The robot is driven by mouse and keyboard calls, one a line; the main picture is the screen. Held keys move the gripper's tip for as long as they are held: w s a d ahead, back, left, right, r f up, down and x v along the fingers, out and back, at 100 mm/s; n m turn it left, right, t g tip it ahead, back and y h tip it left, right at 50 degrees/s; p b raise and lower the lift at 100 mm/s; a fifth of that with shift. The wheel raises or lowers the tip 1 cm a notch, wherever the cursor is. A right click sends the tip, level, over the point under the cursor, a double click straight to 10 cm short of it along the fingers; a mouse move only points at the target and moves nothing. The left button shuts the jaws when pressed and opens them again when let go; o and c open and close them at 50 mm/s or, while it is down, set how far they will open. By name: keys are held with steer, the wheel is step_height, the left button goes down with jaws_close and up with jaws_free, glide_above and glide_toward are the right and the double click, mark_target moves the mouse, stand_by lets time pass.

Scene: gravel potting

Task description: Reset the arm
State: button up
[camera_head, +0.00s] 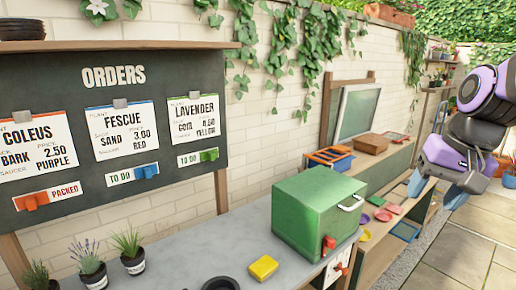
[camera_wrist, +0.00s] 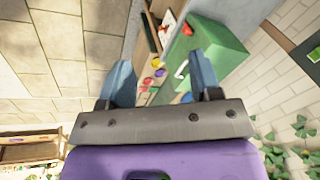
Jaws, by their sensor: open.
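My gripper (camera_head: 436,190) is at the right of the head view, raised in front of the far shelves. Its two blue fingers are spread apart with nothing between them. In the wrist view the gripper (camera_wrist: 162,82) also shows open and empty. Beyond the fingers, the wrist view shows the green box (camera_wrist: 222,52) and a shelf with small coloured dishes (camera_wrist: 155,70), at a distance from the fingertips. My arm's purple and dark links show at the head view's right edge.
The green box (camera_head: 318,210) with a white handle stands on the grey counter (camera_head: 205,245). A yellow block (camera_head: 263,268) and potted plants (camera_head: 133,260) are on the counter. An orders board (camera_head: 85,100) stands behind. Paved floor (camera_head: 460,255) is open at the right.

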steer(key=s+r+n+t+h, duration=0.1)
steer(key=s+r+n+t, duration=0.2)
steer(key=s, duration=0.6)
steer(key=shift+s+a+r+n+h, duration=0.2)
steer(key=shift+s+n+h, duration=0.15)
steer(key=shift+n, duration=0.25)
